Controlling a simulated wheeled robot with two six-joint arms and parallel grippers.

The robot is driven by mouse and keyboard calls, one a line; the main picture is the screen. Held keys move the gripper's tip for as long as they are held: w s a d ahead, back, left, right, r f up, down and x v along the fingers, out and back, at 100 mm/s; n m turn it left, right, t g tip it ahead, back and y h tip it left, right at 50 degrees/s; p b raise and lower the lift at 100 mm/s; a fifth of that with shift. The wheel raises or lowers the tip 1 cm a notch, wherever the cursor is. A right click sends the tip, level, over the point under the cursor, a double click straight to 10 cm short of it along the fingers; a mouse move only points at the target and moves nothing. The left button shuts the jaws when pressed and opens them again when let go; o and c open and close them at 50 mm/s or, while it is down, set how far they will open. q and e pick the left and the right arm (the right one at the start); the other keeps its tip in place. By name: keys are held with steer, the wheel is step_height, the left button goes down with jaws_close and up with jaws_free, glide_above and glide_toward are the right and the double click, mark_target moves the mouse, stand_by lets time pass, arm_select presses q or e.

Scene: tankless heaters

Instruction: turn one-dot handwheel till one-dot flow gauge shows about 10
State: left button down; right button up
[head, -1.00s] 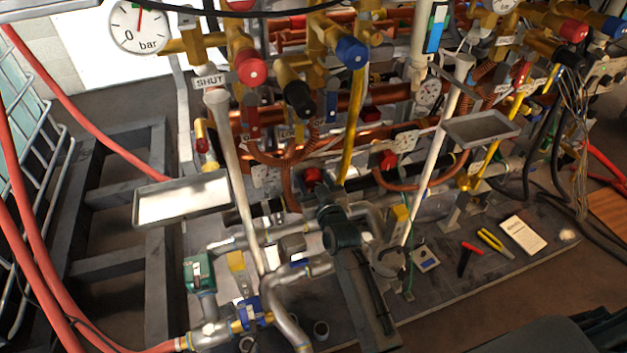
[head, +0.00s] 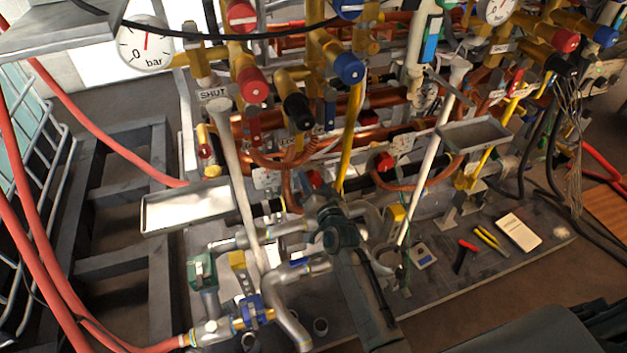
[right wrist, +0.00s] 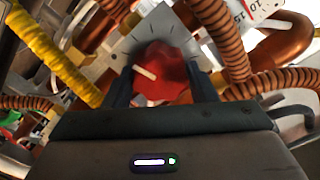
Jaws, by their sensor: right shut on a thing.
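In the right wrist view, a red handwheel (right wrist: 161,72) with a pale bar mark sits between the two dark fingers of my right gripper (right wrist: 163,88). The gripper is shut on it, in front of a grey plate. I cannot see a dot mark on it. A white gauge scale (right wrist: 246,14) with the numbers 10 and 15 is partly visible at the upper right; its reading is not clear. In the head view, my right gripper (head: 325,196) reaches in among the lower pipes, beside a red handwheel (head: 316,178) that it partly hides. My left gripper is not in view.
Another red handwheel (head: 385,161) sits to the right. Metal trays (head: 188,207) and (head: 473,134) stick out on both sides. Copper hoses and a yellow pipe (head: 350,135) crowd the gripper. Pliers (head: 490,240) and a white card (head: 518,231) lie on the base board.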

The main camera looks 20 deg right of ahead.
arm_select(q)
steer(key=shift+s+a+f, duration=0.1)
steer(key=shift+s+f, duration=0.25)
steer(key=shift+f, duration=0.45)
arm_select(e)
steer(key=shift+m, duration=1.7)
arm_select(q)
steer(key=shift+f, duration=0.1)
arm_select(e)
steer(key=o, duration=0.7)
steer(key=shift+d, duration=0.1)
steer(key=shift+s, duration=0.1)
